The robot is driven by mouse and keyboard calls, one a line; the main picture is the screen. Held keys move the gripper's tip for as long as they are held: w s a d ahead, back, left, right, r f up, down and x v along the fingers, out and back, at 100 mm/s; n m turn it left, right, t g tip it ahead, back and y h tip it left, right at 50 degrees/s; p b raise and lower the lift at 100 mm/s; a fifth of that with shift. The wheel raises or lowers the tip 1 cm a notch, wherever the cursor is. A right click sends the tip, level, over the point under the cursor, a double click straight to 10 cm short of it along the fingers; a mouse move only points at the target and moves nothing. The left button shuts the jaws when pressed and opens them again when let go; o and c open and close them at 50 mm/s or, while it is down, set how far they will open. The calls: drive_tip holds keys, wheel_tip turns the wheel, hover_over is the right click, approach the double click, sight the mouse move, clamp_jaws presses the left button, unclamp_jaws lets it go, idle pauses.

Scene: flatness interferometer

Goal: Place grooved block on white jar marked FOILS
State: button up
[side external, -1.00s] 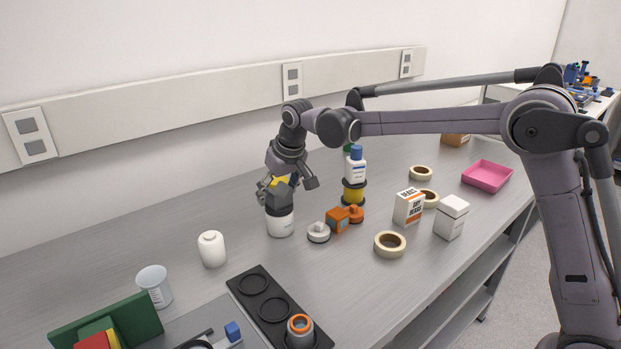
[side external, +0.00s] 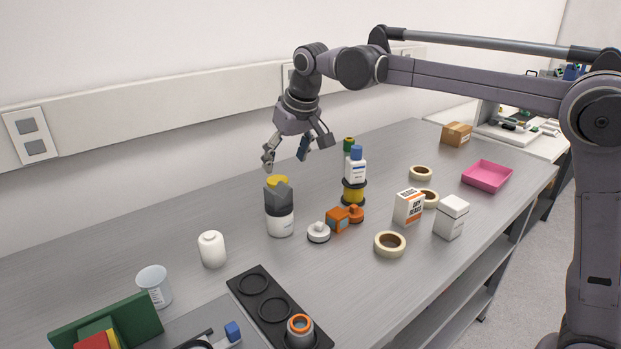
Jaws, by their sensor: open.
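The white jar (side external: 280,224) stands upright on the grey bench, left of the middle; its marking is too small to read. A dark grey block (side external: 279,199) with a notched top, which looks like the grooved block, rests on the jar. A yellow piece (side external: 276,181) shows at the top of the block, in or behind its notch. My gripper (side external: 285,164) is open and empty above the block, with its fingers pointing down and clear of it.
A white bottle with a blue cap (side external: 355,166) stands on a yellow and black stack right of the jar. Orange parts (side external: 341,219) and a white knob (side external: 318,232) lie close by. A white bottle (side external: 212,249) stands left.

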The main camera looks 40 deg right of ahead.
drive_tip(key=s+d+t, duration=0.1)
drive_tip(key=s+d, duration=0.4)
drive_tip(key=s, duration=0.9)
drive_tip(key=s+d+f+t, duration=0.1)
drive_tip(key=s+d+f, duration=0.2)
drive_tip(key=s+f, duration=0.8)
drive_tip(key=shift+s+d+t, duration=0.2)
drive_tip(key=shift+s+t, duration=0.1)
drive_tip(key=shift+s, duration=0.9)
